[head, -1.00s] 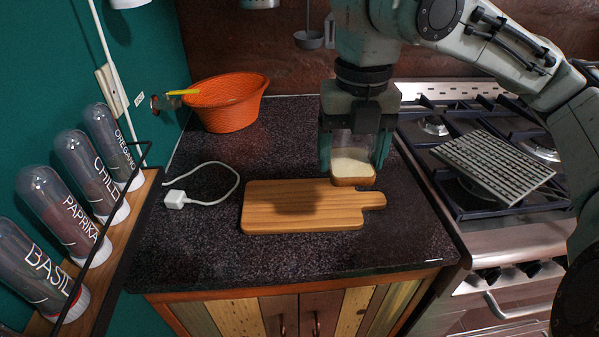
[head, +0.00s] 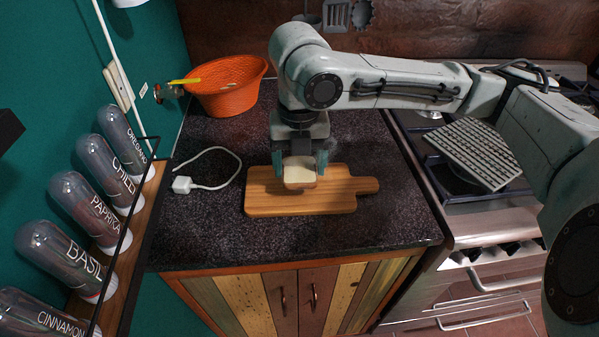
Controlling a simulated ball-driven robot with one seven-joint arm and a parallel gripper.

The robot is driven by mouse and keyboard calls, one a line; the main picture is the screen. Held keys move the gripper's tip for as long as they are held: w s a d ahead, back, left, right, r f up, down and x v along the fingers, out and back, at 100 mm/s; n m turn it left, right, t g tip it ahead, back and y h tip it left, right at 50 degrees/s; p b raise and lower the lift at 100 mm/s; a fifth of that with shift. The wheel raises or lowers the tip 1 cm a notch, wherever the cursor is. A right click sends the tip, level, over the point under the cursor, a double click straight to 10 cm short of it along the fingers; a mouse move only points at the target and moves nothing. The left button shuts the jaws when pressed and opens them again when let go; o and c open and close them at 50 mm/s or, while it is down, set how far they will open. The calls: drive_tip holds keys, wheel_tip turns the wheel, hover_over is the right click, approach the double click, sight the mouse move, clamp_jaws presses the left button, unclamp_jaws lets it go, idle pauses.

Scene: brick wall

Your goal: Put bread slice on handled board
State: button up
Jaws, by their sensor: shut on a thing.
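The bread slice (head: 299,171) is pale with a brown crust edge. My gripper (head: 300,168) is shut on it, with one finger at each side. The wooden handled board (head: 325,202) lies flat on the dark counter, its handle pointing right. The slice is over the left-middle part of the board in the head view. I cannot tell whether the slice touches the board or hangs just above it. The gripper and slice hide part of the board's back edge.
An orange basket (head: 229,92) stands at the back left of the counter. A white charger with a cable (head: 183,185) lies left of the board. Spice bottles (head: 91,201) line a shelf at left. The front counter is clear.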

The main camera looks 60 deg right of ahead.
sight(300, 169)
drive_tip(key=shift+f, duration=1.5)
drive_tip(key=shift+f, duration=0.15)
drive_tip(key=o, duration=1.1)
wheel_tip(300, 169, up, 12)
drive_tip(key=p, duration=0.1)
